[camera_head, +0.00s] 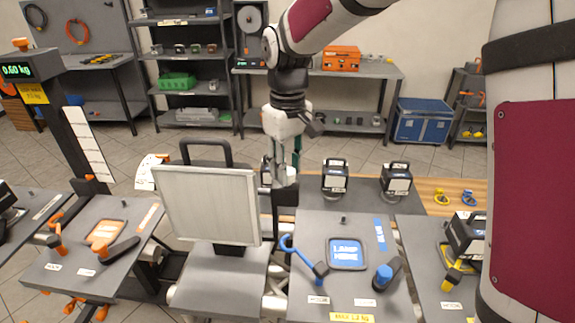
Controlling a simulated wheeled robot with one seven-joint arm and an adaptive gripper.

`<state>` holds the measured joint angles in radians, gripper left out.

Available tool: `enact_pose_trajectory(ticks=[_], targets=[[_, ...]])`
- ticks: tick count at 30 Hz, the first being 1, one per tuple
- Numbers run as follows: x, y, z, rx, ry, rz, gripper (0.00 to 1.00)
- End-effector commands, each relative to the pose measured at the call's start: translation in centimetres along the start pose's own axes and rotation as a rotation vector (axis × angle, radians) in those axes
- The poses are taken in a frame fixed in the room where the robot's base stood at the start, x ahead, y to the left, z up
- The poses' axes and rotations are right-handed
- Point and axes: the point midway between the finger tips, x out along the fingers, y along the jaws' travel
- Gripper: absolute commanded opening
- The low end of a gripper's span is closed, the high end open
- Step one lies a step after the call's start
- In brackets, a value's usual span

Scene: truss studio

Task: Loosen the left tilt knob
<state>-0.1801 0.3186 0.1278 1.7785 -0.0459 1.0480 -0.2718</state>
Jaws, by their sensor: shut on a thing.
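A flat light-grey lamp panel (207,207) with a black carry handle (206,150) stands upright on a grey stand (222,275) in the middle. My gripper (284,178) points down just right of the panel's upper right edge in the picture. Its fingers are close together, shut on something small. The left tilt knob cannot be clearly made out; the fingers and panel hide that spot.
A grey table (345,300) with a blue "LAMP HOME" pad (347,254), a blue lever (304,259) and a blue knob (383,276) is right of the stand. Another table (65,270) with orange levers is left. Black-and-white boxes (335,178) stand behind.

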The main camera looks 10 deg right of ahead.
Motion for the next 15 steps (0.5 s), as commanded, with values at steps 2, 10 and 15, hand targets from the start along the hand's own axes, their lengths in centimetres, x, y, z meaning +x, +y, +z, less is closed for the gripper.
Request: enact_pose_trajectory(ticks=[2, 10, 15], targets=[[-0.1, -0.03, -0.07, -0.008, 0.003, 0.0, 0.02], [-0.1, -0.04, -0.07, -0.014, 0.003, 0.001, 0.02], [-0.1, -0.04, -0.07, -0.014, 0.003, 0.001, 0.39]])
